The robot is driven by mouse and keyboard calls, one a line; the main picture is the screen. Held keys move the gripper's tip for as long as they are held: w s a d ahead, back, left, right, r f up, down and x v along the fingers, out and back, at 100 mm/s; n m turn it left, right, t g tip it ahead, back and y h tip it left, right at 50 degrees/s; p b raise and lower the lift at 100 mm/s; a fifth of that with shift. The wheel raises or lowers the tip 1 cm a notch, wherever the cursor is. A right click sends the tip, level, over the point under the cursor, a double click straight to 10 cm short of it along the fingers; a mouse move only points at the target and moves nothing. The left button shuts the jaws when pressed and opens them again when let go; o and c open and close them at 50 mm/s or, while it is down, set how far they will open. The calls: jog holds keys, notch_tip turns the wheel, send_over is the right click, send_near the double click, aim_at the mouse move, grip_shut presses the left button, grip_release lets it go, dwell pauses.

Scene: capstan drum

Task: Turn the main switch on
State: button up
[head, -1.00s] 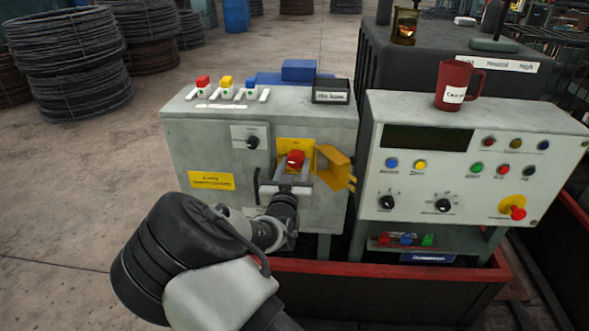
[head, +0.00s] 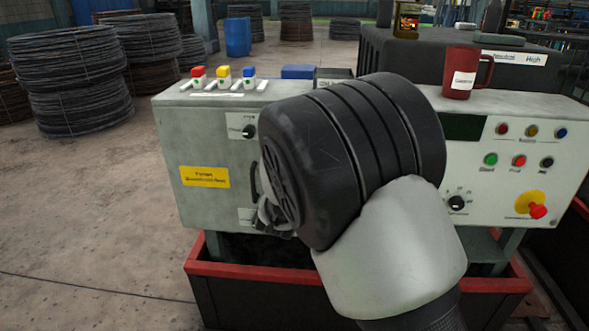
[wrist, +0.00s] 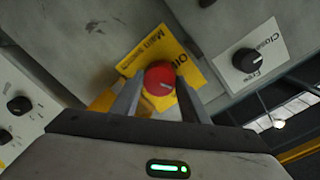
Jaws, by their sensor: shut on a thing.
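The main switch is a round red knob (wrist: 158,78) on a yellow plate (wrist: 150,52) with printed lettering, seen in the wrist view. A pale line marks the knob's face. My gripper (wrist: 157,84) has one finger on each side of the knob and is shut on it. A yellow flap (wrist: 104,99) stands open beside the plate, partly behind a finger. In the head view my arm hides the knob, the plate and the flap. I cannot tell from the mark whether the switch reads on or off.
The grey cabinet (head: 190,145) has a black selector (head: 249,131) and red, yellow and blue toggles on top. At the right, a control panel (head: 482,205) carries buttons, a red emergency stop (head: 538,211) and a red mug (head: 466,73) on top. A red-rimmed bin (head: 245,276) stands below.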

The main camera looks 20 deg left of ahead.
jog(key=shift+m+y+b, duration=0.3)
jog(key=shift+m, duration=2.4)
jog(key=o, duration=1.1)
jog(key=shift+c, duration=0.2)
jog(key=p+v, duration=0.1)
jog(key=v, duration=1.6)
jog(key=shift+s+r+p, duration=0.25)
jog(key=shift+p, duration=0.15)
jog(key=shift+w, duration=0.1)
